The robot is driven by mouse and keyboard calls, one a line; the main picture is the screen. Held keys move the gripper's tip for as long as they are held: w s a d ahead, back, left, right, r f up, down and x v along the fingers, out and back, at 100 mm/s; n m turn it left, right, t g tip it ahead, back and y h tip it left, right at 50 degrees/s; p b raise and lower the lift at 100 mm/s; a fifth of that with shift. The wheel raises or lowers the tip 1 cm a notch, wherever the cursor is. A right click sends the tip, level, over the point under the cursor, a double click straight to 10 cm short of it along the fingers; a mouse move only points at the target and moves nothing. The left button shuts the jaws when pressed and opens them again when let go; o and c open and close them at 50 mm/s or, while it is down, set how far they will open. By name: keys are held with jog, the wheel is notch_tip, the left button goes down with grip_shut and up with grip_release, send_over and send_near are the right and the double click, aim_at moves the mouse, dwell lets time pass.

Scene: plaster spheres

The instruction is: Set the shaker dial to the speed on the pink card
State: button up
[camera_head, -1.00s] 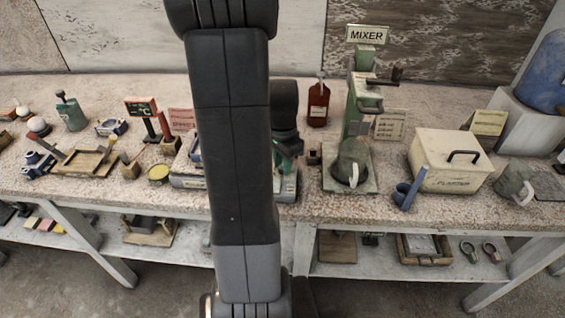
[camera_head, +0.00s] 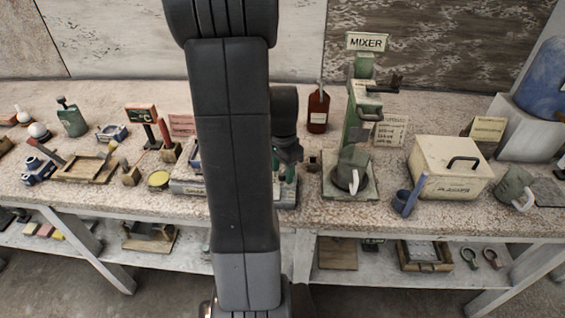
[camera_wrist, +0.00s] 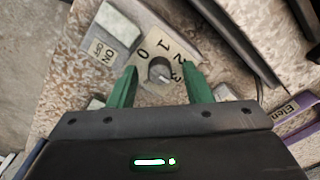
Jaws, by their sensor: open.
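The dial (camera_wrist: 148,84) is a pale plate marked 0, 1, 2 and 3 with a grey knob (camera_wrist: 158,66) in its middle. The knob's exact setting is hard to read. My gripper (camera_wrist: 160,72) is open, its green fingers on either side of the knob with gaps showing; I cannot tell whether they touch it. In the head view the shaker (camera_head: 187,188) is largely hidden behind my arm, and the gripper's green part shows just right of the arm. The pink card (camera_head: 182,124) stands behind the shaker, partly covered by my arm; its writing is too small to read.
An ON/OFF label (camera_wrist: 103,47) and pale switch block (camera_wrist: 118,23) lie left of the dial. A purple strip (camera_wrist: 292,118) is at the right. The green mixer (camera_head: 357,110), a red bottle (camera_head: 318,108) and a cream lidded box (camera_head: 446,170) stand to the right on the bench.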

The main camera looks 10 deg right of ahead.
aim_at(283, 173)
notch_tip(283, 173, up, 14)
dwell(0.4)
jog(key=shift+f, duration=0.2)
notch_tip(283, 173, down, 14)
jog(key=shift+r, duration=0.15)
dwell(0.4)
jog(key=shift+r, duration=0.15)
